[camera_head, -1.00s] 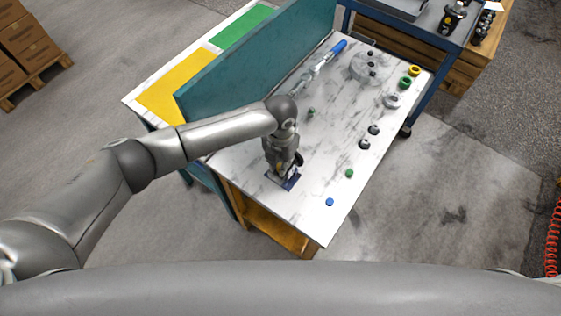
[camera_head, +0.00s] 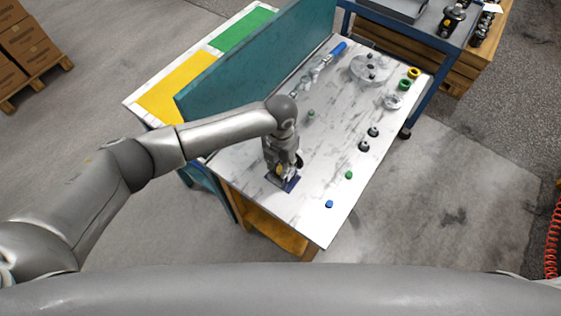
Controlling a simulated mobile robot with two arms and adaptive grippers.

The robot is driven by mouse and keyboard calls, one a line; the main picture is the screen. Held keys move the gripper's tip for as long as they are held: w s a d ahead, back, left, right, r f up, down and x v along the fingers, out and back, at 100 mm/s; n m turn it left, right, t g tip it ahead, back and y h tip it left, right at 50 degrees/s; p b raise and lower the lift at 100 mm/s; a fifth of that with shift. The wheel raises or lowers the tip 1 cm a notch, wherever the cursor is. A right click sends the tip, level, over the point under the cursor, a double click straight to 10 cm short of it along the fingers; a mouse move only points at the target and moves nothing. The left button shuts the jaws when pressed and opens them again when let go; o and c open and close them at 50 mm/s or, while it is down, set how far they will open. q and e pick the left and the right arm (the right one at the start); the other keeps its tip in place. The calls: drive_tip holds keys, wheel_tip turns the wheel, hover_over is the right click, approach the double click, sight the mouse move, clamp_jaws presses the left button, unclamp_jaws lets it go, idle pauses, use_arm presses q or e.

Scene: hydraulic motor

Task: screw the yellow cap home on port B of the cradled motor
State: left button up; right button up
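My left gripper (camera_head: 284,170) points down over a blue cradle (camera_head: 291,184) near the left front edge of the marbled table. A small yellow patch (camera_head: 280,168) shows at the fingers. It may be the yellow cap, but it is too small to be sure. The gripper and wrist hide most of the motor and its ports, so I cannot tell whether the fingers are closed on the cap or how it sits on port B. My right gripper is not in view.
A blue cap (camera_head: 329,204), a green cap (camera_head: 349,175) and dark fittings (camera_head: 364,146) lie along the right side of the table (camera_head: 300,220). Yellow (camera_head: 414,73) and green (camera_head: 405,84) rings, a grey flanged disc (camera_head: 371,68) and a blue-handled tool (camera_head: 338,48) are farther back. A teal panel (camera_head: 255,65) borders the left.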

use_arm(q)
drive_tip(key=shift+r+p, duration=0.9)
drive_tip(key=shift+r, duration=0.45)
drive_tip(key=shift+o, duration=0.2)
drive_tip(key=o, duration=0.5)
drive_tip(key=shift+r, duration=2.95)
